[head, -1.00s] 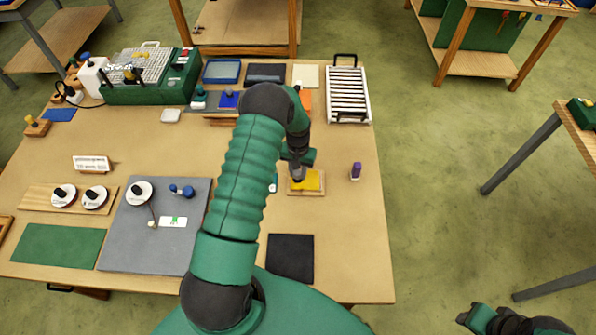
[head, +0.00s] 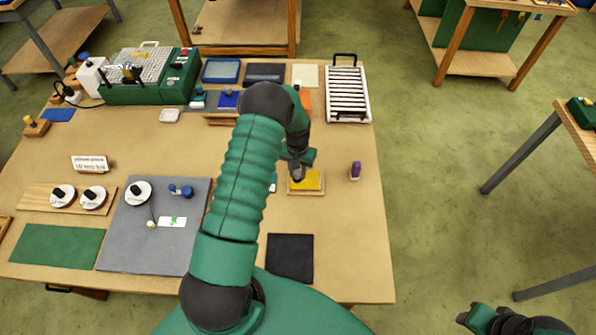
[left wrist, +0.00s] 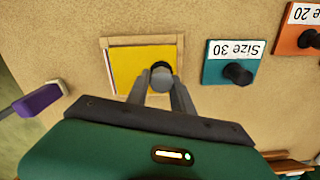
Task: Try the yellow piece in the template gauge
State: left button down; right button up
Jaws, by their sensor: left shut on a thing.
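The yellow piece (head: 311,181) is a flat yellow plate lying within the wooden template gauge (head: 306,193) near the right side of the table. In the left wrist view the yellow piece (left wrist: 128,65) shows inside the gauge's wooden border (left wrist: 140,40); its near edge is hidden by my gripper. My left gripper (left wrist: 160,85) is over the piece, its fingers shut on a round dark grey knob at the piece's right part. I cannot tell whether the piece lies fully flat. My right gripper (head: 475,318) is at the bottom right, off the table, its jaws unclear.
A black mat (head: 290,258) lies nearer.

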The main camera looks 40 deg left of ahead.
pick_arm(q)
jog(key=shift+f+b, duration=0.45)
jog(key=shift+f, duration=0.05)
jog(key=shift+r, duration=0.25)
jog(key=shift+r+p, duration=0.3)
jog(key=shift+b, duration=0.35)
dwell(1.2)
jog(key=shift+f+b, duration=0.35)
jog(key=shift+f, duration=0.15)
jog(key=shift+r, duration=0.2)
jog(key=shift+a+r, duration=0.1)
jog(key=shift+r, duration=0.2)
